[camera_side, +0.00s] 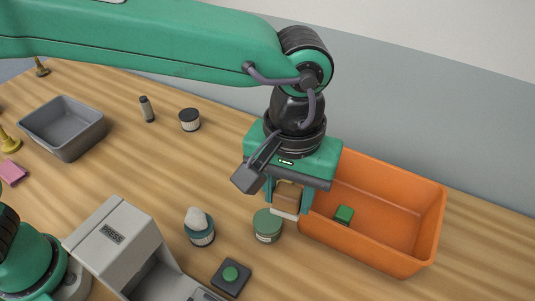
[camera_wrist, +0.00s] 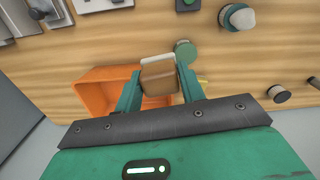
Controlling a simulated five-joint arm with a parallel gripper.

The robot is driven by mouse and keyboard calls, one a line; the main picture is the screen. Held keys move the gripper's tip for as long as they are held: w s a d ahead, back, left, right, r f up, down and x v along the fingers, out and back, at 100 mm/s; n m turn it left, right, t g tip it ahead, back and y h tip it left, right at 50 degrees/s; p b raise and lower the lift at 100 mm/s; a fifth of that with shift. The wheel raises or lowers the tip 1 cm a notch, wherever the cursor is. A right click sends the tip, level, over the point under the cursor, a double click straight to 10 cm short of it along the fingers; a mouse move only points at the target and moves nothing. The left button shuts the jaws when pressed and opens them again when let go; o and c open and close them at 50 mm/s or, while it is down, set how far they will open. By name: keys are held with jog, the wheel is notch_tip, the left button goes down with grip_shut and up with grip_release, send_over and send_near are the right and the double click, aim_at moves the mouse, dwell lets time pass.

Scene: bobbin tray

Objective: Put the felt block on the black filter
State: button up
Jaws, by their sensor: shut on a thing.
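My gripper (camera_side: 287,197) is shut on a brown block with a pale layer along its lower side, which I take to be the felt block (camera_side: 287,196). It is held near the left end of the orange bin. In the wrist view the block (camera_wrist: 159,80) sits between the two green fingers of my gripper (camera_wrist: 160,88). The black filter (camera_side: 189,120), a short cylinder with a dark top and pale pleated side, stands upright on the table, up and left of my gripper. It also shows at the right of the wrist view (camera_wrist: 279,94). Its top looks bare.
The orange bin (camera_side: 415,258) holds a small green block (camera_side: 344,214). A green jar (camera_side: 267,226) stands close to my gripper. A teal filter (camera_side: 201,237) carries a pale lump. A dark bottle (camera_side: 147,109) and grey tray (camera_side: 87,140) lie beyond the black filter.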

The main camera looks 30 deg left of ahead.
jog(key=w+a+n, duration=0.5)
jog(key=w+a, duration=0.3)
jog(key=w, duration=0.1)
jog(key=n, duration=1.2)
send_over(189, 114)
notch_tip(189, 114, down, 12)
jog(key=shift+a+f, duration=0.1)
jog(key=shift+a, duration=0.05)
jog(key=shift+f, duration=1.95)
jog(key=shift+f, duration=0.15)
jog(key=o, duration=1)
jog(key=shift+c, duration=0.2)
